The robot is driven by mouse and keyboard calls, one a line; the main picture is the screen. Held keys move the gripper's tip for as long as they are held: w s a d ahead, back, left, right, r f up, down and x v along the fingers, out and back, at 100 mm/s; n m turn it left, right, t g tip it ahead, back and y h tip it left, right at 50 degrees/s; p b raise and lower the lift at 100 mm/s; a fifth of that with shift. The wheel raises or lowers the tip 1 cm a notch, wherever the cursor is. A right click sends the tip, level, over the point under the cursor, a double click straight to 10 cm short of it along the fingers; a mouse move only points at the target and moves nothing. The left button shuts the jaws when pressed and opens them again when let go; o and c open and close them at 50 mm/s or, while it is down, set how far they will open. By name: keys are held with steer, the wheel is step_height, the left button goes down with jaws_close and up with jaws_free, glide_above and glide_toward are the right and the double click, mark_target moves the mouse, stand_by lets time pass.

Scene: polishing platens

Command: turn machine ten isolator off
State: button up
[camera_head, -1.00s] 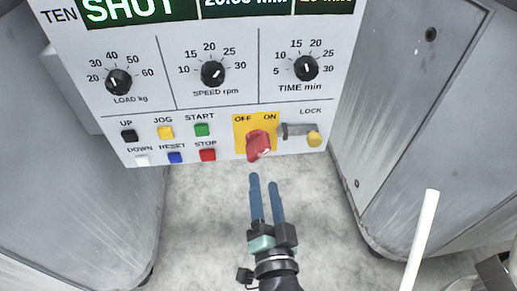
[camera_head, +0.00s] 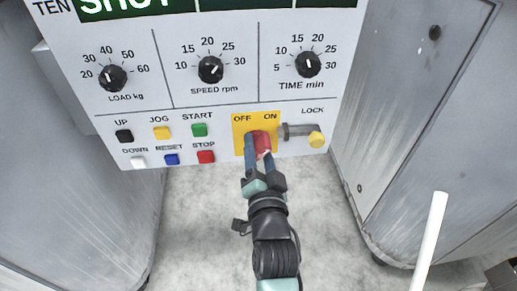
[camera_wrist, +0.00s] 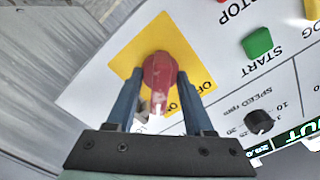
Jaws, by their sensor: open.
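The isolator is a red rotary handle (camera_head: 262,143) on a yellow plate (camera_head: 240,121) marked OFF and ON, low on the panel labelled TEN (camera_head: 180,98). In the head view my gripper (camera_head: 257,150) reaches up to the handle, and its fingers partly cover it. In the wrist view the red handle (camera_wrist: 160,80) lies between the two blue fingers of my gripper (camera_wrist: 158,100). The fingers are apart, one on each side, with gaps visible. The handle's exact angle is hard to tell behind the fingers.
The lock lever with a yellow end (camera_head: 316,139) is just right of the isolator. The red STOP button (camera_head: 205,157) and other coloured buttons are to the left. Grey cabinets (camera_head: 425,130) flank the panel. A white rod (camera_head: 430,240) stands at lower right.

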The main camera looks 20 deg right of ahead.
jaws_close()
steer(key=shift+n, duration=0.4)
steer(key=n, duration=0.3)
steer(key=shift+n, duration=0.4)
steer(key=n, duration=0.9)
steer(key=shift+b, duration=0.4)
steer(key=n, duration=0.4)
steer(key=shift+n, duration=0.3)
